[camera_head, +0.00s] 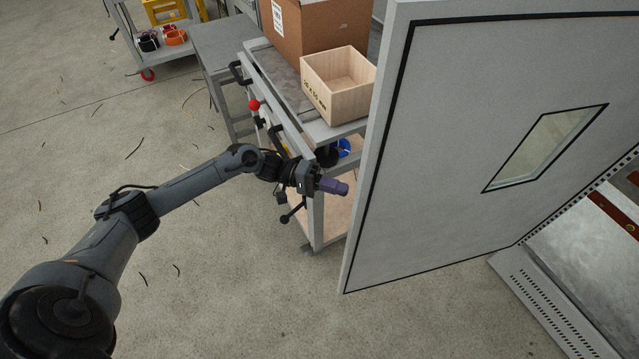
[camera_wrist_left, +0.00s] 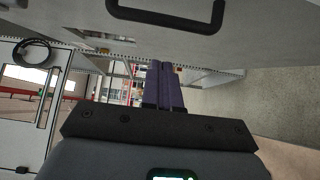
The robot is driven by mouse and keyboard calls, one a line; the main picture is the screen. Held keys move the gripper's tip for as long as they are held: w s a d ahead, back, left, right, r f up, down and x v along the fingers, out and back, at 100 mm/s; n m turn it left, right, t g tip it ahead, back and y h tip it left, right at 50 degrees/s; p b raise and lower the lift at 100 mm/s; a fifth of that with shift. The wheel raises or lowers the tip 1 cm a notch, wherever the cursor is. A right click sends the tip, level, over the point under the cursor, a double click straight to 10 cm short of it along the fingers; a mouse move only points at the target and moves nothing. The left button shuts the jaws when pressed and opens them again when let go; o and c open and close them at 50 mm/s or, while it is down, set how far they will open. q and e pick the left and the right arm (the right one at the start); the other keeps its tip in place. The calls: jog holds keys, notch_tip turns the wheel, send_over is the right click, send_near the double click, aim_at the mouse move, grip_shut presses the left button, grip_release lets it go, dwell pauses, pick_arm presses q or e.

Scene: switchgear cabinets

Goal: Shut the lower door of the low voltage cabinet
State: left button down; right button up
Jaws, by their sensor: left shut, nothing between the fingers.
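A large grey cabinet door (camera_head: 440,150) stands wide open on the right of the head view. Its face with a black seal line and a small slanted window (camera_head: 545,147) shows. The cabinet (camera_head: 590,270) it hangs on is partly in view at the lower right. My left gripper (camera_head: 340,187) is shut and empty, its purple fingers pointing toward the door's free edge with a small gap in the picture. In the left wrist view, the shut purple fingers (camera_wrist_left: 163,88) also show. My right gripper is not in view.
A grey cart (camera_head: 315,215) stands behind my left gripper, carrying a wooden box (camera_head: 338,85) and a cardboard box (camera_head: 310,30). Another cart (camera_head: 160,60) is at the back left. The floor in front of the door is clear. A black handle (camera_wrist_left: 165,15) shows in the wrist view.

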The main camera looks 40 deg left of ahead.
pick_arm(q)
jog(key=shift+s+d+b, duration=0.2)
jog(key=shift+s+d, duration=0.05)
jog(key=shift+d, duration=1)
jog(key=shift+s+d+b, duration=0.15)
jog(key=shift+s+d, duration=0.1)
jog(key=shift+d, duration=0.95)
